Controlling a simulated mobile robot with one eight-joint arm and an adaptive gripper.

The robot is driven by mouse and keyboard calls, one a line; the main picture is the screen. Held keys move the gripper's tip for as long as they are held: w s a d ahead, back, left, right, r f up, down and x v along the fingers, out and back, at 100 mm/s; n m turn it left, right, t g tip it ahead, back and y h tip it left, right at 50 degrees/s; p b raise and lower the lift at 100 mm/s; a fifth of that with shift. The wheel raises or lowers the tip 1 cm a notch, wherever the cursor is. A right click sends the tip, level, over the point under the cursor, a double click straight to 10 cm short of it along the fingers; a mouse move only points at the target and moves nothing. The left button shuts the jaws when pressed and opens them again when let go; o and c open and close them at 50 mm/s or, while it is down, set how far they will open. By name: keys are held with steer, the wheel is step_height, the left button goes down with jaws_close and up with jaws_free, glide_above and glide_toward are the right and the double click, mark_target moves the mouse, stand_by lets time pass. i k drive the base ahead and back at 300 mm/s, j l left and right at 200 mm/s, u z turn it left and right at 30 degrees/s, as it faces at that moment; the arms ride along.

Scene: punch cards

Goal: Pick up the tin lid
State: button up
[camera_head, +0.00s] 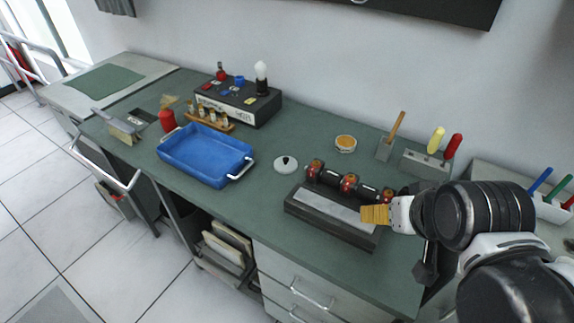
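The tin lid (286,163) is a small pale round disc with a dark knob on top. It lies flat on the green worktop (245,205), right of the blue tray and behind the grey-topped block. My gripper (376,214) is at the right, over the right end of that block and apart from the lid. A yellowish ridged piece shows at its tip; I cannot tell whether this is part of the fingers or something held. The finger opening is not clear from this angle.
A blue tray (205,154) stands left of the lid. A dark block (330,213) with red-and-black rollers (349,183) stands to its right. A round orange-topped dish (346,143) is behind. A control box (238,103) stands at the back. Bare worktop surrounds the lid.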

mark_target(283, 164)
steer(key=j, duration=0.4)
steer(key=i+j, duration=0.15)
steer(key=j, duration=0.3)
steer(key=j+u, duration=0.1)
steer(key=j, duration=0.3)
steer(key=i+j, duration=0.15)
steer(key=i+u, duration=0.05)
steer(key=i, duration=0.05)
